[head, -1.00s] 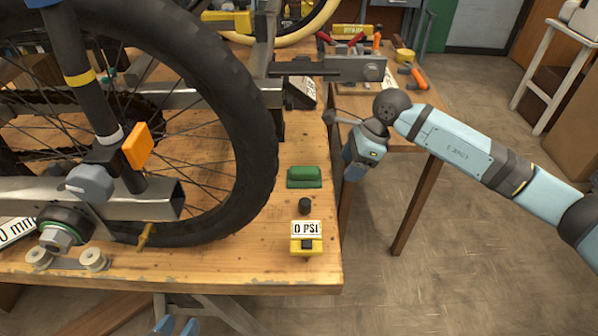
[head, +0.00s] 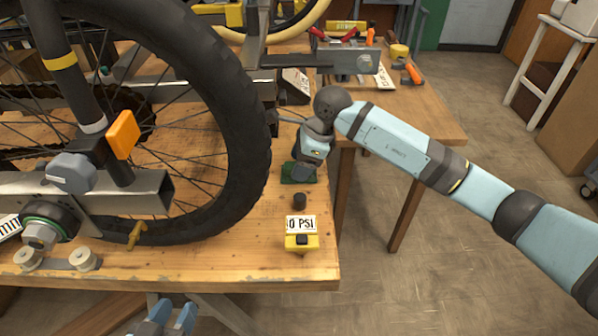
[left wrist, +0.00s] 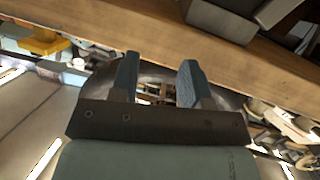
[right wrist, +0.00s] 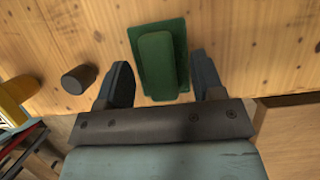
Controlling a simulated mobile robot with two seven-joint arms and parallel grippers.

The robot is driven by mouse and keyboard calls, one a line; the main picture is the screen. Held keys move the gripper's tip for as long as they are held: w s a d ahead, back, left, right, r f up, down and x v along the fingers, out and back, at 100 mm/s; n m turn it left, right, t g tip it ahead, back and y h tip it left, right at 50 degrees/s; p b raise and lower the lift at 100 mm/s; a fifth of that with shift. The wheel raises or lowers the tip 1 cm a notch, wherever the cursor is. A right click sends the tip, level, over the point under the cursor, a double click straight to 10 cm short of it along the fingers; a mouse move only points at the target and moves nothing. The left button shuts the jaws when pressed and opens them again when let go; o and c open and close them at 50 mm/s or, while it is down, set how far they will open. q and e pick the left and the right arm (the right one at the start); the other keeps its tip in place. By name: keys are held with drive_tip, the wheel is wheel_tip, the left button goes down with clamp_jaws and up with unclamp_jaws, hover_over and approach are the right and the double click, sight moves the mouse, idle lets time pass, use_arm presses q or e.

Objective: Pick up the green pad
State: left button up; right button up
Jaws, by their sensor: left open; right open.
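The green pad (head: 290,180) lies on the wooden bench near its right edge, partly hidden by my right gripper in the head view. In the right wrist view the pad (right wrist: 158,60) shows as a flat base with a raised green grip. My right gripper (right wrist: 164,80) is open, with one finger on either side of the raised grip's near end; I see no grip on it. In the head view my right gripper (head: 303,172) is over the pad. My left gripper (head: 172,314) is open and empty, low in front of the bench; it also shows in the left wrist view (left wrist: 160,75).
A dark knob (head: 299,201) and a yellow gauge reading 0 PSI (head: 302,241) stand in front of the pad. The large black tyre (head: 255,150) is close to its left. A second table (head: 430,115) with tools stands behind to the right.

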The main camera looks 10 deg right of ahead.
use_arm(q)
drive_tip(key=shift+r, duration=0.25)
drive_tip(key=shift+w, duration=0.1)
use_arm(e)
drive_tip(key=c, duration=0.3)
use_arm(q)
drive_tip(key=shift+f, duration=0.1)
use_arm(e)
drive_tip(key=c, duration=0.7)
use_arm(q)
drive_tip(key=shift+f, duration=0.15)
drive_tip(key=shift+f, duration=0.1)
use_arm(e)
drive_tip(key=shift+r, duration=0.1)
drive_tip(key=shift+r, duration=0.1)
